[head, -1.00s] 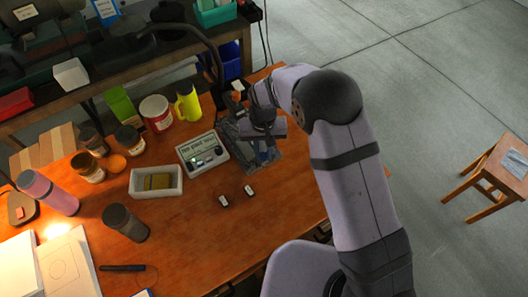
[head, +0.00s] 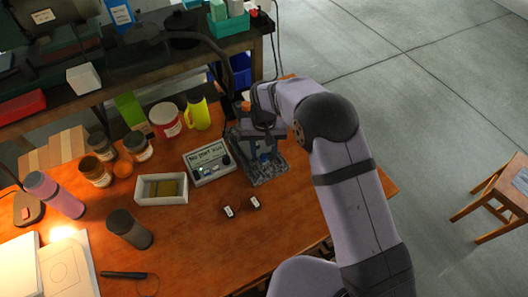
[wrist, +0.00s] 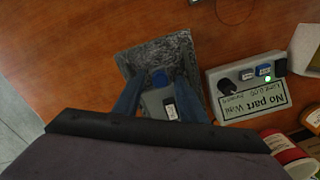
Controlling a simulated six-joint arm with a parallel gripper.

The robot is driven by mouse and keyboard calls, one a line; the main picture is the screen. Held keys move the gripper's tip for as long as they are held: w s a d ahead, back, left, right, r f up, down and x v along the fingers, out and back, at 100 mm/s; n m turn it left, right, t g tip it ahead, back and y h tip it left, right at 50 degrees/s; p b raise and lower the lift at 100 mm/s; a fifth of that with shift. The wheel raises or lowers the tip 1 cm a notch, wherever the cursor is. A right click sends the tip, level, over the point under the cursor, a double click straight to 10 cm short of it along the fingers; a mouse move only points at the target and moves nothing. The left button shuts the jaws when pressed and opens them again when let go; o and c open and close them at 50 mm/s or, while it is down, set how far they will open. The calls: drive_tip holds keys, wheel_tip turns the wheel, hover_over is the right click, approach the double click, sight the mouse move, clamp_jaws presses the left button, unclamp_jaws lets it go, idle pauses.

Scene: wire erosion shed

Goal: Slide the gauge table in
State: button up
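The gauge stands on a grey speckled stone slab (head: 272,172) at the right back of the wooden table; the slab also shows in the wrist view (wrist: 180,52). On it is a grey block (wrist: 157,100) with a blue round part (wrist: 159,79) and a white label (wrist: 171,112). I cannot tell how far the gauge table is slid. My gripper (head: 265,152) is over the slab, pointing down. In the wrist view its two dark blue fingers (wrist: 159,88) are spread, one on each side of the grey block. I cannot tell whether they touch it.
A box reading "No part. Wait" (head: 209,163) with a green light stands just left of the slab. Two small labelled pieces (head: 229,211) (head: 255,203) lie in front. A white tray (head: 147,200), jars and a yellow jug (head: 197,114) stand further left. The table's front right is clear.

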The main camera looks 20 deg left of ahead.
drive_tip(key=shift+r+b, duration=1.05)
drive_tip(key=shift+r, duration=2.6)
drive_tip(key=m+b, duration=0.1)
drive_tip(key=m, duration=0.2)
drive_tip(key=shift+m, duration=0.3)
drive_tip(key=shift+f, duration=0.15)
drive_tip(key=shift+f+p, duration=1)
drive_tip(key=shift+f, duration=2.55)
clamp_jaws()
